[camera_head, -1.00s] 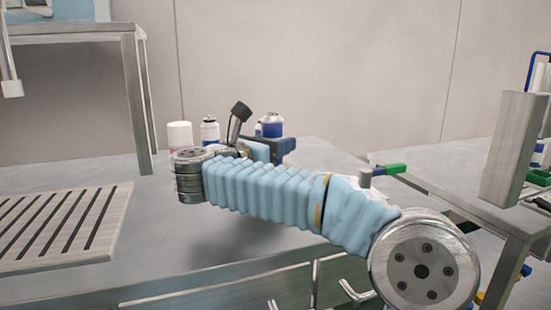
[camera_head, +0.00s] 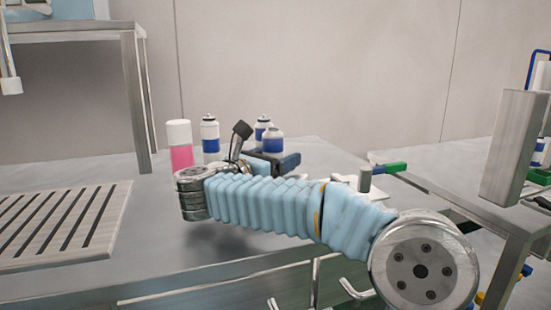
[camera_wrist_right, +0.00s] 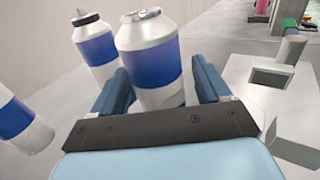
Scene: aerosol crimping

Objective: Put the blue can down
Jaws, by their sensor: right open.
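The blue can (camera_head: 272,144), white with a blue band, is upright at the back of the metal table (camera_head: 330,160). Its base is hidden by my right gripper (camera_head: 274,158) in the head view. In the right wrist view the same can (camera_wrist_right: 151,65) stands between the two blue fingers of my right gripper (camera_wrist_right: 162,85). The fingers are apart, one on each side of the can. Whether the can's base rests on the table is hidden. My left gripper is not in view.
Two similar blue-banded cans (camera_head: 210,135) (camera_head: 262,125) stand close by, beside and behind it. A pink can with a white top (camera_head: 180,145) is at the left. A slatted grate (camera_head: 60,225) lies front left. A side table (camera_head: 460,185) with green-handled parts is right.

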